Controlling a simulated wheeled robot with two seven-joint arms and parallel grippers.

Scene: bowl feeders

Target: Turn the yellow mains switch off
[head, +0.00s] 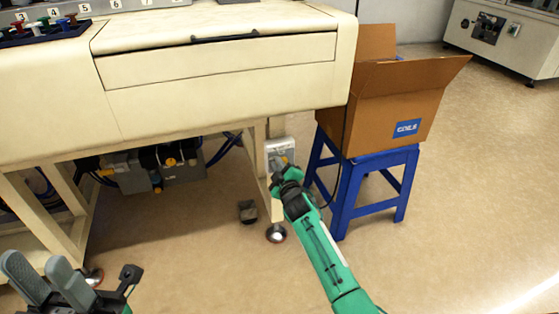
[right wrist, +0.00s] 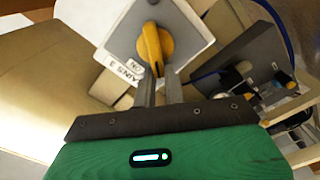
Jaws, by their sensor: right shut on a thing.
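The yellow mains switch (right wrist: 152,42) is a rotary knob on a light plate (right wrist: 190,38). The plate carries upside-down lettering that reads "MAINS 3" and "ON". In the head view the switch box (head: 278,147) hangs by the cream machine's right front leg. My right gripper (right wrist: 157,82) is shut on the knob, with one grey finger on each side of its lower end. It also shows in the head view (head: 287,176), where it largely hides the knob. My left gripper (head: 36,262) is open and empty at the lower left, far from the switch.
The cream machine (head: 220,75) overhangs the switch from above. A cardboard box (head: 385,105) stands on a blue stool (head: 372,165) close to the right of the switch. A grey valve unit (head: 150,172) sits under the machine. The floor (head: 450,230) at the right front is clear.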

